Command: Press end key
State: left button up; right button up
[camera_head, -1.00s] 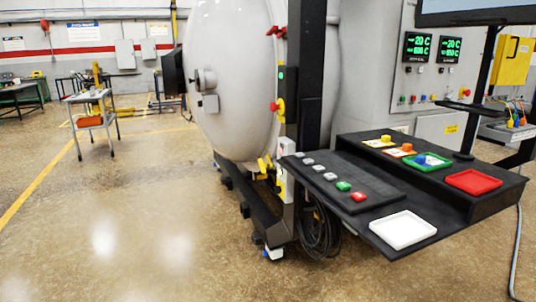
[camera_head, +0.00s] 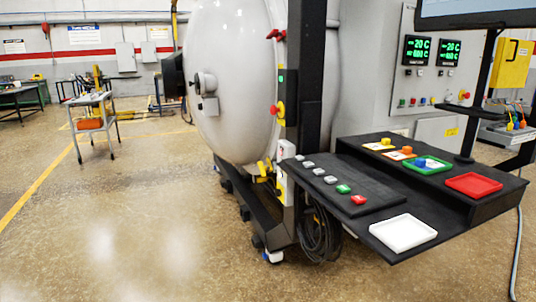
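A black key panel (camera_head: 358,205) lies on the left part of the dark console (camera_head: 420,222). It bears a slanting row of small keys: several grey keys, such as the one in the middle of the row (camera_head: 318,171), then a green key (camera_head: 343,189), then a red key (camera_head: 359,200) at the near end. Any lettering on the keys is too small to read, so I cannot tell which is marked end. Neither of my grippers is in view.
A white tray (camera_head: 403,232) and a red tray (camera_head: 473,184) lie on the console. A green tray (camera_head: 428,165) holds a blue piece (camera_head: 421,162). The vacuum furnace (camera_head: 228,85) stands behind the console. A cart (camera_head: 93,115) stands at the left; the floor before it is clear.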

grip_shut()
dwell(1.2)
